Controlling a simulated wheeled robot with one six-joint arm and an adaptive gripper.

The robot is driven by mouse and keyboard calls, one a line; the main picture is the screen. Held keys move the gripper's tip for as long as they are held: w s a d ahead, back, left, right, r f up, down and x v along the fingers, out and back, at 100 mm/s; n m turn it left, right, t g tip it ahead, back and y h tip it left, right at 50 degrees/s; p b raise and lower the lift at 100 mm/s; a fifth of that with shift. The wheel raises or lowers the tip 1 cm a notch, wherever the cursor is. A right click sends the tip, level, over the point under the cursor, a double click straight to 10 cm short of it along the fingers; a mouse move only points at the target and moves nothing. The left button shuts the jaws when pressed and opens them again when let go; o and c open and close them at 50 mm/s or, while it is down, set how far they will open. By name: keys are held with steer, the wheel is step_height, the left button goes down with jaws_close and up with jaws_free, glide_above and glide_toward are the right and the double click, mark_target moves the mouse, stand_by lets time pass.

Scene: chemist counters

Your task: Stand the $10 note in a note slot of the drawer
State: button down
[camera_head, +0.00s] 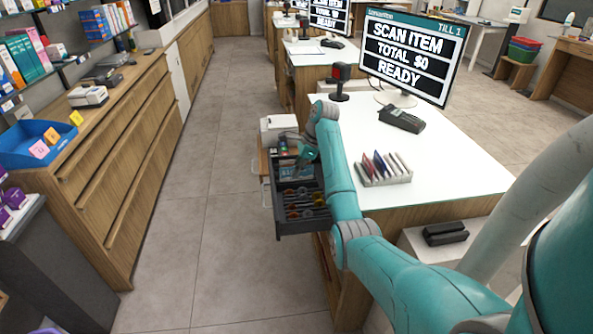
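The open drawer (304,225) is dark grey and sticks out from the left side of the white-topped till counter. Its front part has several small compartments with orange, red and pale items in them. Farther back in it lies a bluish patch (292,172), too small to tell whether it is a note. My gripper (306,156) is over the back of the drawer, partly hidden by my arm. Its fingers are too small to tell open from shut or whether they hold anything. I cannot make out the $10 note for certain.
A rack (384,178) with several upright coloured cards stands on the counter (450,150), right of my arm. A card terminal (402,118), a scanner (340,82) and the till screen (408,55) stand behind. A white printer (279,128) is behind the drawer. The floor aisle at left is clear.

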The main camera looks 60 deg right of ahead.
steer(key=shift+f, duration=0.85)
steer(key=c, duration=1.2)
jaws_free()
steer(key=shift+c, duration=0.2)
steer(key=shift+r, duration=0.1)
